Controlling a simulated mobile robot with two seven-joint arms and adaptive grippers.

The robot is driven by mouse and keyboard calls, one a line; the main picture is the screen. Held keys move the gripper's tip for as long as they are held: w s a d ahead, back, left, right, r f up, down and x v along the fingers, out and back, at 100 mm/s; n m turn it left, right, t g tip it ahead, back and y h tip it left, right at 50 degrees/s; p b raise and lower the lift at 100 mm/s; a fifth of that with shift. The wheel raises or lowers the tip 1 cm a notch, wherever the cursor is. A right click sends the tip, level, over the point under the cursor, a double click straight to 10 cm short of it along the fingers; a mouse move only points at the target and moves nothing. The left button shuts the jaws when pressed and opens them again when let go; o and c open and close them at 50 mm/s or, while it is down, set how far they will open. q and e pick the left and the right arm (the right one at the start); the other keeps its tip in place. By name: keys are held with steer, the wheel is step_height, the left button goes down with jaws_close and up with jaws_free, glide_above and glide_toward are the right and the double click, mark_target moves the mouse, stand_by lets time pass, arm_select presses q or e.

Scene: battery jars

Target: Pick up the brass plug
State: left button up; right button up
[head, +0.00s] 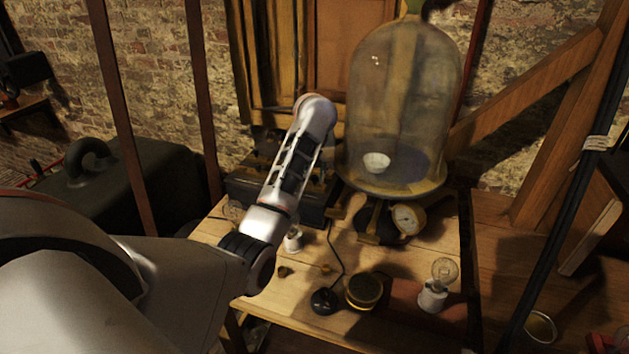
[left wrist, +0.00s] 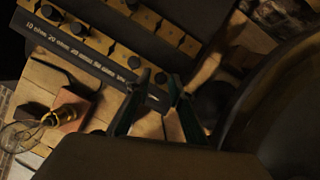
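A dark resistance box (head: 275,200) stands at the back left of the table, partly behind my left arm. In the left wrist view the box (left wrist: 100,55) shows ohm markings and brass blocks, with dark-headed plugs (left wrist: 78,29) standing among them. Two small brass-coloured pieces, one (head: 285,271) left and one (head: 326,268) right, lie on the tabletop; I cannot tell which is the brass plug. My left gripper (left wrist: 159,80) has its dark fingertips apart over the box's edge, with nothing visibly held. In the head view its fingers are hidden. My right gripper is not seen.
A large glass bell jar (head: 402,110) stands behind, with a round gauge (head: 408,219) below it. A black key (head: 324,300), a round brass-rimmed item (head: 363,290) and a bulb holder (head: 433,296) stand at the front. Another bulb (left wrist: 20,135) shows in the wrist view.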

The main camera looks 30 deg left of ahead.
arm_select(q)
steer(key=shift+w+f, duration=0.15)
steer(key=shift+f, duration=0.2)
steer(key=shift+c, duration=0.5)
jaws_close()
steer(key=shift+r, duration=0.15)
